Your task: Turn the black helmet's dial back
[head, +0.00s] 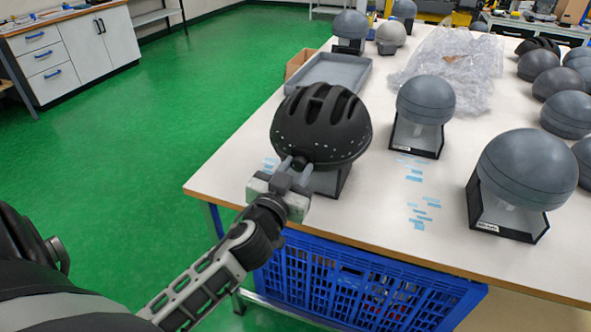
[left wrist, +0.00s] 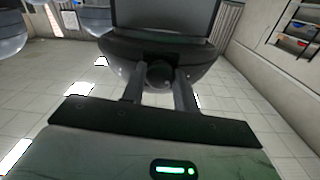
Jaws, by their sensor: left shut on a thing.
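The black helmet (head: 322,122) with long vents sits on a stand (head: 333,183) near the left front edge of the table. Its dial (head: 298,162) is a small dark round knob at the helmet's lower rim, facing me. The dial also shows in the left wrist view (left wrist: 159,74), under the rim. My left gripper (head: 292,172) reaches in from the left and is shut on the dial, with one finger on each side. In the left wrist view the two fingers (left wrist: 159,88) flank the knob. My right gripper is not in view.
Grey domes on stands (head: 426,100) and (head: 527,168) stand to the right of the helmet. A grey tray (head: 328,73) and clear plastic wrap (head: 450,62) lie behind. Blue crates (head: 360,290) are under the table (head: 235,165). Green floor is free at left.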

